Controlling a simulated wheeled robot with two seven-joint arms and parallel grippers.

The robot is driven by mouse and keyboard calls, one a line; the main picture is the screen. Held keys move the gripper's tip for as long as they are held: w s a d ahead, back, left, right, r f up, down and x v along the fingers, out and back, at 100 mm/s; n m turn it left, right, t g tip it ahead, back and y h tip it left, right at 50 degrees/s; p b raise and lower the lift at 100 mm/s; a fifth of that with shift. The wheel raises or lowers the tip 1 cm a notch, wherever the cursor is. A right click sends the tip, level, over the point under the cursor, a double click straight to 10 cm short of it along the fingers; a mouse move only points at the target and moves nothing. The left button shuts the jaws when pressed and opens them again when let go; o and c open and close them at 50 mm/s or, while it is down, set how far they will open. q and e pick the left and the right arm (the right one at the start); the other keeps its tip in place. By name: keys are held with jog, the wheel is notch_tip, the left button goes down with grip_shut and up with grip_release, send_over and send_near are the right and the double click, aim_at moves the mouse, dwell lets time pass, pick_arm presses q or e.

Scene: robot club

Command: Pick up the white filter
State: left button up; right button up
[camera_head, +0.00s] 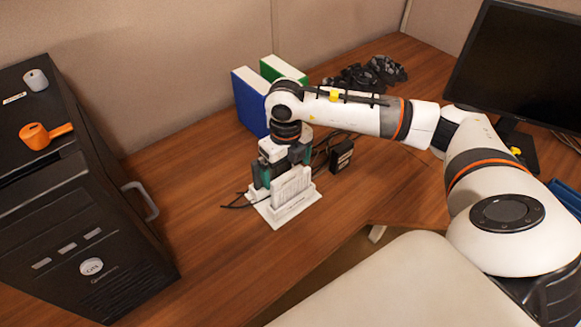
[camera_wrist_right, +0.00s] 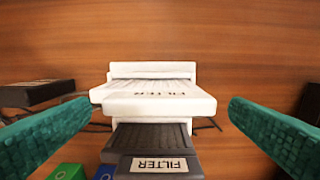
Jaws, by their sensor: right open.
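The white filter (camera_wrist_right: 158,101) has a "FILTER" label and stands in a white holder (camera_wrist_right: 152,69) on the wooden desk. In the head view the filter (camera_head: 291,186) is upright on the white base (camera_head: 285,214), partly hidden by my right gripper. My right gripper (camera_wrist_right: 160,125) is open, with a green finger on each side of the filter and a gap to both. In the head view my right gripper (camera_head: 277,172) points down at the holder. A dark filter (camera_wrist_right: 152,150), also labelled "FILTER", is beside the white one. My left gripper is not in view.
A black computer tower (camera_head: 75,200) carries an orange object (camera_head: 40,135) and a grey one. Blue (camera_head: 250,102) and green (camera_head: 282,68) binders stand behind my gripper. A small black box (camera_head: 341,156) and cables lie to the right. A monitor (camera_head: 520,70) stands farther right. The desk between tower and holder is clear.

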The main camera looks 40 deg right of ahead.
jog(key=shift+f, duration=0.8)
jog(key=shift+c, duration=0.6)
jog(key=c, duration=1)
